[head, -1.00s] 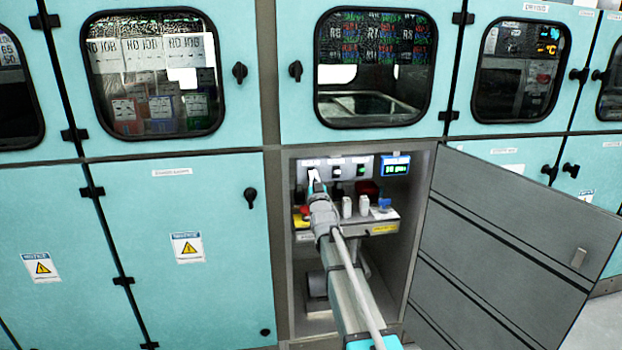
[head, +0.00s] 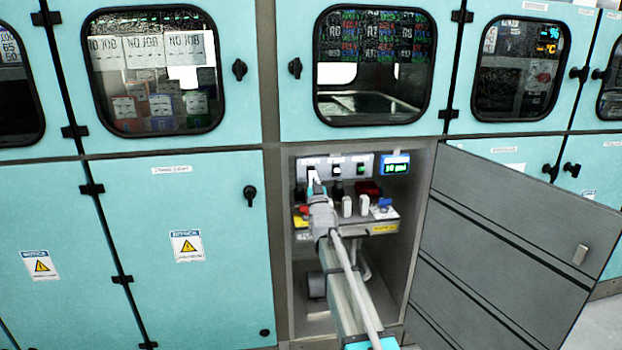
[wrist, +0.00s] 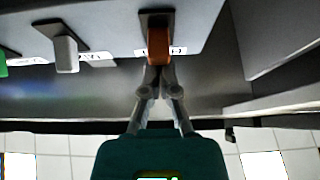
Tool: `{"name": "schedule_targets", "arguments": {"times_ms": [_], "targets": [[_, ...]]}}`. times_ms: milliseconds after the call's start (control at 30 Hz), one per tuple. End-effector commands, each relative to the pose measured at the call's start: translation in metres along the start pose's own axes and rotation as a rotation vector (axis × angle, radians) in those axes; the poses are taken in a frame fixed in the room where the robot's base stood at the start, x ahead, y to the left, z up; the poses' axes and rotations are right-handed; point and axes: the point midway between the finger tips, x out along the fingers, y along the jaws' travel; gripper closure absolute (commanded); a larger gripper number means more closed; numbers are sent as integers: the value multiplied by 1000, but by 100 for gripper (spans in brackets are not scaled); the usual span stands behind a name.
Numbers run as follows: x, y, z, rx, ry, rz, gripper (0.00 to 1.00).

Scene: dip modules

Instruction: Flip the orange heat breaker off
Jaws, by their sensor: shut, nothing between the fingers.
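The orange heat breaker (wrist: 158,45) is a small orange rocker in a dark mount on the panel, at the upper middle of the wrist view. My gripper (wrist: 157,72) has its fingertips together with nothing between them. The tips are at the lower edge of the orange rocker in the wrist view; I cannot tell if they touch it. In the head view my gripper (head: 316,188) is inside the open cabinet, in front of the left end of the switch panel (head: 324,168), and the orange rocker is not clearly seen.
A white switch (wrist: 66,54) and the edge of a green one (wrist: 2,64) sit left of the orange rocker in the wrist view. A small display (head: 396,167) is right of the panel. Below is a shelf with white and red parts. The grey door (head: 520,240) stands open at right.

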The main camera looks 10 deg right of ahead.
Motion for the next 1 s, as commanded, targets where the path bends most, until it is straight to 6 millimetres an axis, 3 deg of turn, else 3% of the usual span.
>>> {"name": "schedule_targets", "arguments": {"times_ms": [567,1000], "targets": [[-6,1,4,-1,0,1,100],[-41,2,20,-1,0,2,100]]}}
